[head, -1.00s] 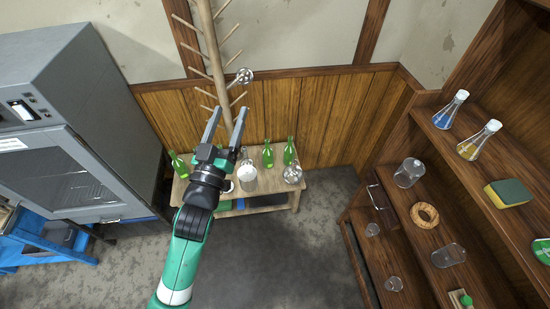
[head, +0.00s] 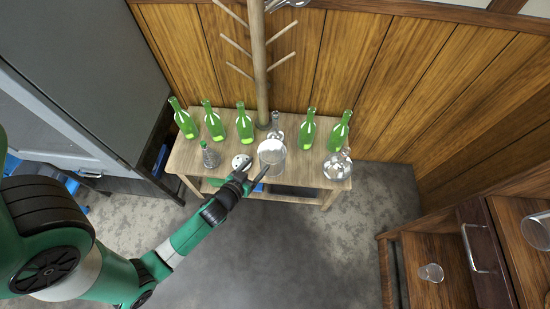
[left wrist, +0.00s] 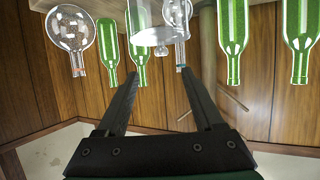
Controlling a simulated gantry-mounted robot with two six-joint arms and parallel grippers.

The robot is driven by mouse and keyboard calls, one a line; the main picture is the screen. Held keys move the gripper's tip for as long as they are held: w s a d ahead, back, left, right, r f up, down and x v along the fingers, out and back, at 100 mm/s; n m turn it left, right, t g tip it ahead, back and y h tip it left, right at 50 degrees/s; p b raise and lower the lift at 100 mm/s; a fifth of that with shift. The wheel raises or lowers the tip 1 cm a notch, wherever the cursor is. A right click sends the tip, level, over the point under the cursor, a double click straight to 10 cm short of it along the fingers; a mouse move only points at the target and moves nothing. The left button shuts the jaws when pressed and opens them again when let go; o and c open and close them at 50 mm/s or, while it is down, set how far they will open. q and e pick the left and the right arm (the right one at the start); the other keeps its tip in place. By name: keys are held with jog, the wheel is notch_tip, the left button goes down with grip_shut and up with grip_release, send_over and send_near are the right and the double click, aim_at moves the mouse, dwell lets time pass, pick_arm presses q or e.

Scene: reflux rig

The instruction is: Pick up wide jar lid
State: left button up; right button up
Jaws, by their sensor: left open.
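The wide jar (head: 272,161) stands on the wooden table, between the green bottles. A pale round lid (head: 271,147) appears to sit on its top. In the left wrist view, where the scene hangs upside down, the clear jar (left wrist: 150,36) and what looks like the lid's knob (left wrist: 162,50) lie just beyond the fingertips. My left gripper (head: 256,173) is at the jar's near side. In the left wrist view its jaws (left wrist: 160,74) are apart, with nothing held between them. My right gripper is not in view.
Several green bottles (head: 244,126) line the back of the table (head: 230,112). A round flask (head: 337,166) stands right, a small bottle (head: 210,156) left, and a white object (head: 241,162) close to my gripper. A wooden pole (head: 259,65) with pegs rises behind.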

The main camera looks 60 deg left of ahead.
aim_at(270, 150)
pick_arm(q)
jog(key=x, duration=0.3)
jog(key=b+x, duration=0.1)
jog(key=x, duration=0.3)
jog(key=shift+a+b, duration=0.3)
jog(key=shift+a, duration=0.1)
jog(key=shift+w+a+f+b, duration=0.1)
jog(key=shift+w+f+b, duration=0.2)
jog(key=shift+f, duration=0.05)
jog(key=x, duration=0.1)
jog(key=b+x, duration=0.1)
jog(key=x, duration=0.1)
jog(key=b+x, duration=0.1)
jog(key=shift+w+a+r, duration=0.2)
jog(key=shift+w, duration=0.1)
jog(key=shift+s+d, duration=0.1)
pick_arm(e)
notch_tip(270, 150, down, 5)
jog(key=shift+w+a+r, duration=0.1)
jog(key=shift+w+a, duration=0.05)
pick_arm(q)
grip_shut()
